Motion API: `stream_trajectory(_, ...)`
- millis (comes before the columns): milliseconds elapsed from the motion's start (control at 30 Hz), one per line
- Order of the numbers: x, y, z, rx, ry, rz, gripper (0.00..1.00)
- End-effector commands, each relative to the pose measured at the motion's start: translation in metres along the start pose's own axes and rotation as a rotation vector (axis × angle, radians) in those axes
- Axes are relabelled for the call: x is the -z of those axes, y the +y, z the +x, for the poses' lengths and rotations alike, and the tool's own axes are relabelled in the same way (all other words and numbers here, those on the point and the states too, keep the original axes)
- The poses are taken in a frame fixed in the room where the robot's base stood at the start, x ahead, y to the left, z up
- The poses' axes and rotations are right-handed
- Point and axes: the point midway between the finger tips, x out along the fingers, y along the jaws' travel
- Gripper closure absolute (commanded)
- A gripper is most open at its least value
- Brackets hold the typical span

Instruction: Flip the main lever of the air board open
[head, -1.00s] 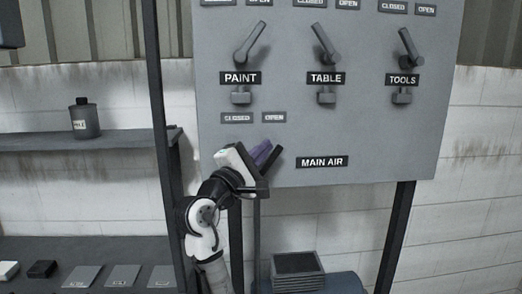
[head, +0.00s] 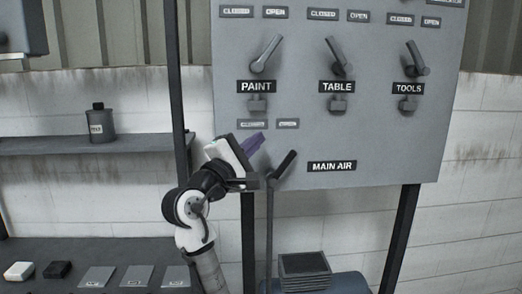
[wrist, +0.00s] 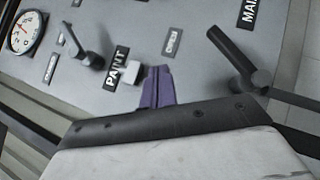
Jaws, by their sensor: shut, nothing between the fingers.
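The main air lever (head: 284,164) is a dark handle low on the grey board, left of the MAIN AIR label (head: 331,167). It leans up and to the right, towards the side of the OPEN label (head: 288,124). In the wrist view the lever (wrist: 230,48) stands to the right of my fingers, with a clear gap. My gripper (head: 253,144) has purple fingers, shut and empty, just left of the lever and under the CLOSED label (head: 252,125). The fingers also show in the wrist view (wrist: 157,87).
Above are the PAINT lever (head: 266,54), TABLE lever (head: 338,56) and TOOLS lever (head: 417,58). A shelf (head: 60,145) with a bottle (head: 101,123) is at left. A bench (head: 60,258) with small items is below it. A dark post (head: 178,100) stands left of the board.

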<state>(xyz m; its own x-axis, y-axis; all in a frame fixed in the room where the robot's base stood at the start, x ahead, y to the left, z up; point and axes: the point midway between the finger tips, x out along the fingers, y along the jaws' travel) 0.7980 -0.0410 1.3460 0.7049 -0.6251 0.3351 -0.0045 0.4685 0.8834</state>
Motion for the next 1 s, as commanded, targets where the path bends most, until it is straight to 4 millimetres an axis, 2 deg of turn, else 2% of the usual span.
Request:
stream_trajectory(100,-0.006,0.013,-0.022,-0.001,0.000,0.004,1.00)
stream_trajectory(333,-0.016,0.037,-0.046,0.002,0.000,0.000,1.00)
stream_trajectory(833,-0.019,0.043,-0.052,0.004,0.000,-0.002,1.00)
stream_trajectory(933,-0.005,0.050,-0.064,-0.048,0.047,0.055,1.00)
stream_trajectory(1000,0.014,0.062,-0.084,-0.127,0.125,0.153,1.00)
